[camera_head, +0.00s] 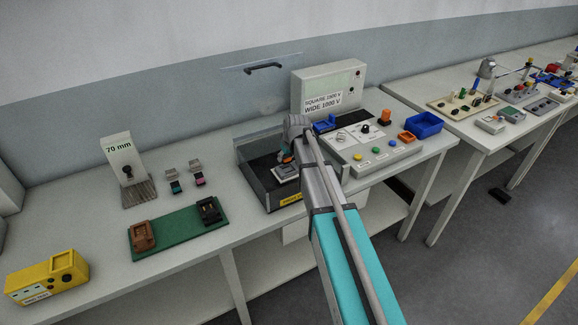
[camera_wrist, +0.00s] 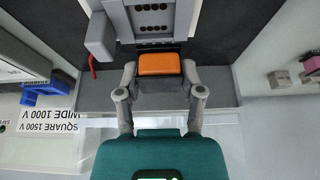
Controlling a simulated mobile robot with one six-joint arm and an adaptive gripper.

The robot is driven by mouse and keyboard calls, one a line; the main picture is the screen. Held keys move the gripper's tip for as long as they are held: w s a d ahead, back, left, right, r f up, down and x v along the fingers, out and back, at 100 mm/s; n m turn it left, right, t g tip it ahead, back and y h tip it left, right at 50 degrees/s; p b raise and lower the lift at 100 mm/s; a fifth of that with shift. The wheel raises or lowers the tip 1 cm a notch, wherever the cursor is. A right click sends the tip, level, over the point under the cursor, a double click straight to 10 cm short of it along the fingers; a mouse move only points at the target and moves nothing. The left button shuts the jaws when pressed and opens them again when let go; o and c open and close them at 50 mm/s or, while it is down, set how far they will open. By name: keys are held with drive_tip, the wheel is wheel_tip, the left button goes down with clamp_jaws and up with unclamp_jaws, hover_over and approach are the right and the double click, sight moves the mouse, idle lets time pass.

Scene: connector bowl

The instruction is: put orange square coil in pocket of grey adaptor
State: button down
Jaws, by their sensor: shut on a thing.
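The orange square coil (camera_wrist: 159,64) sits between the two fingertips of my gripper (camera_wrist: 160,74) in the wrist view. My gripper is shut on it. The grey adaptor (camera_wrist: 154,17) is just beyond the coil, with rows of dark holes in its face. I cannot tell whether coil and adaptor touch. In the head view the adaptor (camera_head: 286,171) lies in a grey open-fronted bay with a dark floor. My gripper (camera_head: 288,157) is over its back edge, partly hidden by my arm. The adaptor's pocket is not clearly visible.
The bay's side wall (camera_head: 258,185) stands close by. To its right is a test panel (camera_head: 375,150) with buttons and a blue bin (camera_head: 423,124). A green board (camera_head: 178,231) with two holders and a yellow box (camera_head: 47,278) stand left. Bench between them is clear.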

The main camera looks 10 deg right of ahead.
sight(287, 163)
drive_tip(key=shift+f, duration=0.1)
drive_tip(key=shift+w+d+f+b, duration=0.3)
drive_tip(key=shift+f+b, duration=0.2)
drive_tip(key=shift+b, duration=0.1)
drive_tip(key=shift+f+b, duration=1.4)
drive_tip(key=shift+f, duration=0.15)
drive_tip(key=c, duration=0.5)
unclamp_jaws()
drive_tip(key=shift+r, duration=0.2)
drive_tip(key=p+v, duration=1.1)
drive_tip(key=v, duration=0.1)
